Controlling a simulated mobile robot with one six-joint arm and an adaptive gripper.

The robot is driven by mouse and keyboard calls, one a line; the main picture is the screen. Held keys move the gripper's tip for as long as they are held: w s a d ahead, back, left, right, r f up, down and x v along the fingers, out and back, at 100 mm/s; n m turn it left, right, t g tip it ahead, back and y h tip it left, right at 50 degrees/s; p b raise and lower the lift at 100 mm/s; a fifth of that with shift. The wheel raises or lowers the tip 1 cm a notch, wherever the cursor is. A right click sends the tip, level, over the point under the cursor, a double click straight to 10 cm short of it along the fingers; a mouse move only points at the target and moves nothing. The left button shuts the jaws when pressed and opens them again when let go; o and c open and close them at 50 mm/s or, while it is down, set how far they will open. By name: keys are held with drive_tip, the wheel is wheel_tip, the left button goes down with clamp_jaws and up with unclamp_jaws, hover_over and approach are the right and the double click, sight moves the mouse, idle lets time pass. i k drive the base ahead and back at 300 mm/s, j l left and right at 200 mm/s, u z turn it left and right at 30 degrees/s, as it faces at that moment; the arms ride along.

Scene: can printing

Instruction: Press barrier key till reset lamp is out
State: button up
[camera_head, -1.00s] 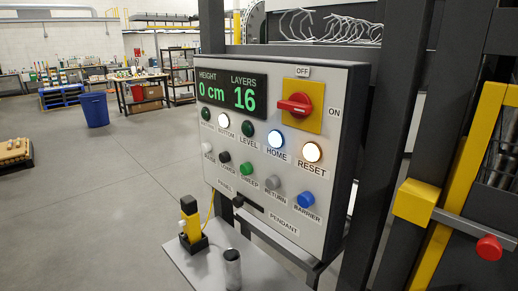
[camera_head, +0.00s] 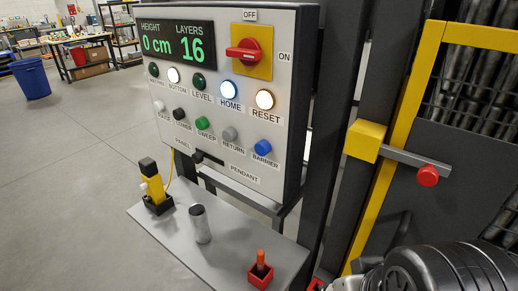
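The control panel (camera_head: 300,150) stands upright at the centre. Its blue barrier key (camera_head: 263,147) is in the lower row at the right, above the BARRIER label. The reset lamp (camera_head: 265,99) above it glows warm white and is lit. My gripper is out of view. A dark rounded part, which seems to belong to my arm, shows at the bottom right, apart from the key in the picture.
The display (camera_head: 179,47) reads 0 cm and 16. The red switch (camera_head: 243,50) is on the panel. A shelf (camera_head: 225,258) below holds a yellow-black pendant (camera_head: 152,182), a metal cylinder (camera_head: 200,224) and a red holder (camera_head: 260,275). A yellow-framed gate (camera_head: 415,95) stands right.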

sight(262, 148)
drive_tip(key=j, duration=0.6)
drive_tip(key=k+j+z, duration=0.1)
drive_tip(key=j, duration=0.55)
drive_tip(key=k+j, duration=0.15)
drive_tip(key=j, duration=0.45)
